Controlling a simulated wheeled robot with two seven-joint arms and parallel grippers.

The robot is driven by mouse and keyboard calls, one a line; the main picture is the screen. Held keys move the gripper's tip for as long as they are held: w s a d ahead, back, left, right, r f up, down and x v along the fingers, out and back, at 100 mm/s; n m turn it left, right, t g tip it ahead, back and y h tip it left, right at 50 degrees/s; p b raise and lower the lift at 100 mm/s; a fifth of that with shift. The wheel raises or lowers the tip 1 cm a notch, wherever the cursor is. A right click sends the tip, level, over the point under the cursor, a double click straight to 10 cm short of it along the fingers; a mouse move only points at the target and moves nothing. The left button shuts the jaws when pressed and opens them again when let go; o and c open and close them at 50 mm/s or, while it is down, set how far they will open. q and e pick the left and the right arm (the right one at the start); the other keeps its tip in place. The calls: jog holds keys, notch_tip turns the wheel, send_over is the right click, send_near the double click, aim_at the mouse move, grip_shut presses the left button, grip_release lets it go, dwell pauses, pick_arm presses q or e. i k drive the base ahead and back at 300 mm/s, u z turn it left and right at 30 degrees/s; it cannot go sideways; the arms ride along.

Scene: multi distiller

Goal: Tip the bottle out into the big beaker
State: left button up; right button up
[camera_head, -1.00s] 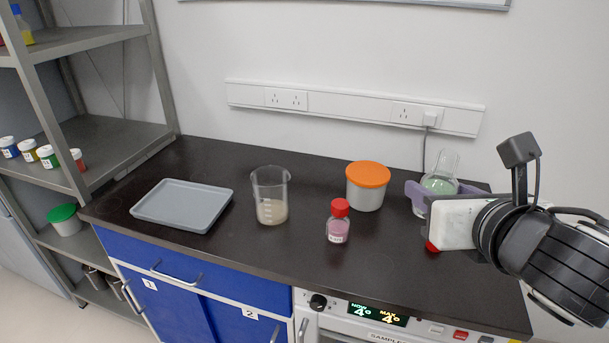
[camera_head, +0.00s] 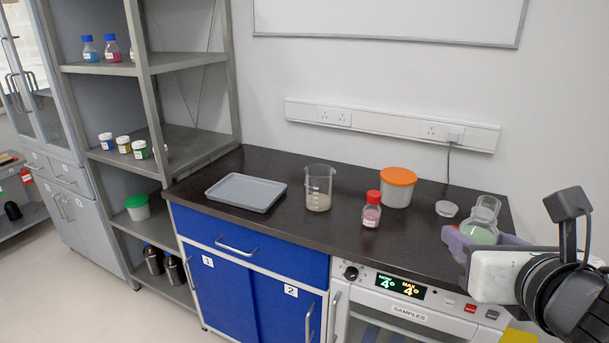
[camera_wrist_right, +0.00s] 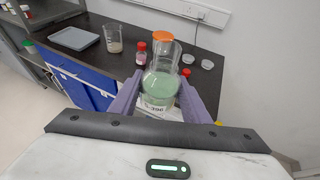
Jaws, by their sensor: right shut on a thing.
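My right gripper (camera_head: 480,240) has purple fingers shut on a clear glass bottle (camera_head: 484,222) holding pale green liquid. In the right wrist view the bottle (camera_wrist_right: 160,88) stands roughly upright between the fingers (camera_wrist_right: 163,84), with a white label low on its front. A clear beaker (camera_head: 318,188) with some beige liquid stands on the dark counter, well left of the held bottle; it also shows in the right wrist view (camera_wrist_right: 114,40). I cannot tell how far the held bottle is above the counter. My left gripper is out of view.
A small red-capped bottle of pink liquid (camera_head: 371,212) and an orange-lidded tub (camera_head: 396,189) stand between beaker and gripper. A clear dish (camera_head: 446,209) lies near the held bottle. A grey tray (camera_head: 246,193) lies left of the beaker. Shelves (camera_head: 190,150) stand farther left.

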aim_at(318, 177)
jog(key=u, duration=0.45)
jog(key=i, duration=1)
